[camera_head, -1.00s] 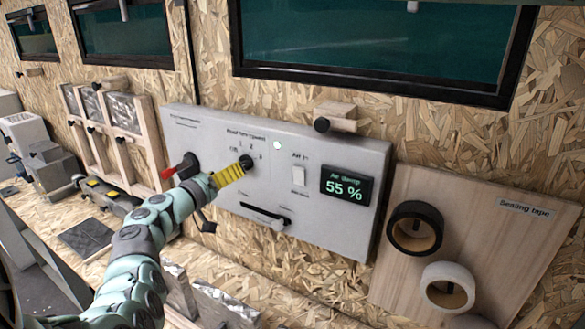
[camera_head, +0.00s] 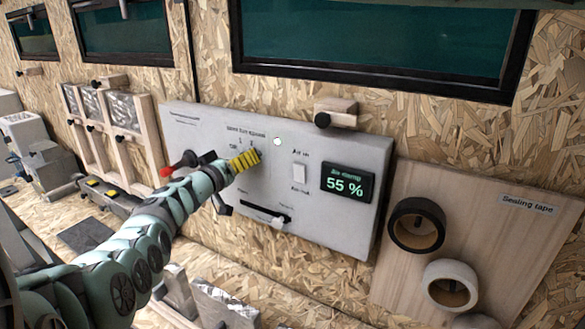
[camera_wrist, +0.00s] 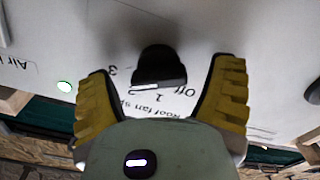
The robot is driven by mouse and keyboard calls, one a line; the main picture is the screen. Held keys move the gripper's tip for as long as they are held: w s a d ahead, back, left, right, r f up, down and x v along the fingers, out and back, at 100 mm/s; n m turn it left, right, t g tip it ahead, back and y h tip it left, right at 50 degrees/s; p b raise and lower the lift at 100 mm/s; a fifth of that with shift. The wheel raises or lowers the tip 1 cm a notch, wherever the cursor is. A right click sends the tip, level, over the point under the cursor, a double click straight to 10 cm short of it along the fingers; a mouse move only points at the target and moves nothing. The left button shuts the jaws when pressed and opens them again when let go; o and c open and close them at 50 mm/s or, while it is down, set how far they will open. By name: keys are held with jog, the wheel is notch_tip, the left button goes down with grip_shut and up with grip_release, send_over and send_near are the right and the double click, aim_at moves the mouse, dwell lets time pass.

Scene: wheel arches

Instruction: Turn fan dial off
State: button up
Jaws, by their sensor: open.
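The roof fan dial (camera_wrist: 160,66) is a black knob on the pale control panel (camera_wrist: 60,45). In the wrist view it sits between my fingers, with the printed marks Off, 1, 2 and 3 around it upside down. My gripper (camera_wrist: 162,78) is open, with one yellow ribbed finger on each side of the dial and visible gaps to both. In the head view my gripper (camera_head: 245,160) is at the panel and hides the dial.
On the panel are a red-tipped switch (camera_head: 166,171), a black slider slot (camera_head: 262,212), a white rocker switch (camera_head: 299,173) and a display (camera_head: 346,184) reading 55 %. A sealing tape board (camera_head: 480,220) stands to the right. A wooden peg block (camera_head: 336,113) is above.

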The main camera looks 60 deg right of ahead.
jog(key=shift+s, duration=0.1)
jog(key=shift+c, duration=0.3)
jog(key=c, duration=1.1)
